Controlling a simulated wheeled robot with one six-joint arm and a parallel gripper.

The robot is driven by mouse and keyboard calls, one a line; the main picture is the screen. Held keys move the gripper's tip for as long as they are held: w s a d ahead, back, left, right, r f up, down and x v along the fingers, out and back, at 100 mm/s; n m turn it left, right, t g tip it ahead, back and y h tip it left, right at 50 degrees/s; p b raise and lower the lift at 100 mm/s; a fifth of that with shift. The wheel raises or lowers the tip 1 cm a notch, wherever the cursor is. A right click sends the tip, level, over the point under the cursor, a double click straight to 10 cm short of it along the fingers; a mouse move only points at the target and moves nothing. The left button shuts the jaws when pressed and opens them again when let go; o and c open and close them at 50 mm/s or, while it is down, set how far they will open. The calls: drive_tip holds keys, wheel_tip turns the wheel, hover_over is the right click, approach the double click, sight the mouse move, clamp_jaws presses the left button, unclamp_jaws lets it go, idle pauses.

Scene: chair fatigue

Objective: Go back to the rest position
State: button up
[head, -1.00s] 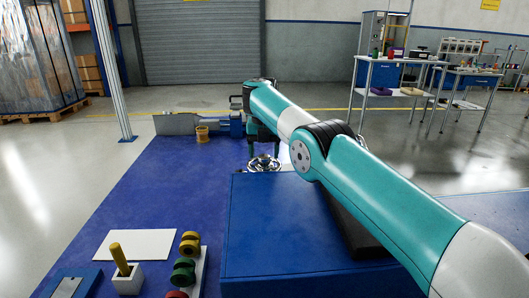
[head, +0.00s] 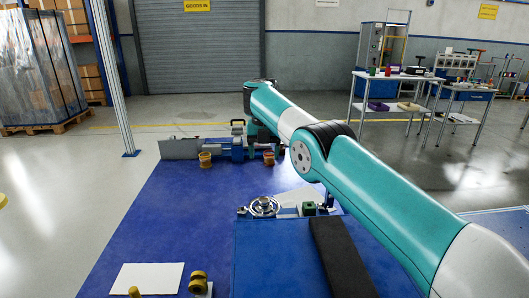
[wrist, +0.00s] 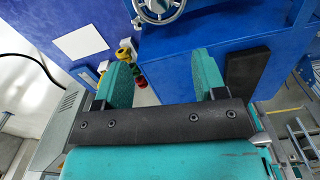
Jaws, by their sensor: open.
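My arm reaches from the lower right of the head view, over the blue block, to its wrist near the centre. In that view the jaws are not clearly seen. In the wrist view my gripper (wrist: 163,62) is open, with two teal fingers wide apart and nothing between them. Past the fingers lie the blue block (wrist: 200,38) and a metal handwheel (wrist: 160,8). The handwheel (head: 264,206) also shows in the head view, behind the blue block (head: 275,255), below my wrist.
A vise-like fixture (head: 237,150) and yellow rings (head: 206,159) stand at the far end of the blue mat (head: 160,225). A dark pad (head: 342,262) lies on the block. A white sheet (head: 147,278) and yellow spool (head: 198,281) lie at front left. A pole (head: 112,80) stands left.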

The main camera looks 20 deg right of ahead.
idle(0.3)
drive_tip(key=s+a+r+n+t, duration=0.1)
drive_tip(key=s+r+n, duration=0.6)
drive_tip(key=n, duration=0.6)
drive_tip(key=s+r+n, duration=0.6)
drive_tip(key=s+n, duration=0.3)
drive_tip(key=n, duration=0.4)
drive_tip(key=s+a+f+n+g+y, duration=0.1)
drive_tip(key=s+a+f+n+y, duration=0.1)
drive_tip(key=s+n, duration=1.05)
drive_tip(key=s+a+f+n+y, duration=0.15)
drive_tip(key=s+n, duration=0.65)
drive_tip(key=s, duration=1)
wheel_tip(320, 180, up, 14)
drive_tip(key=p, duration=1.4)
drive_tip(key=shift+w+y, duration=0.25)
drive_tip(key=shift+y, duration=0.1)
drive_tip(key=shift+f, duration=0.1)
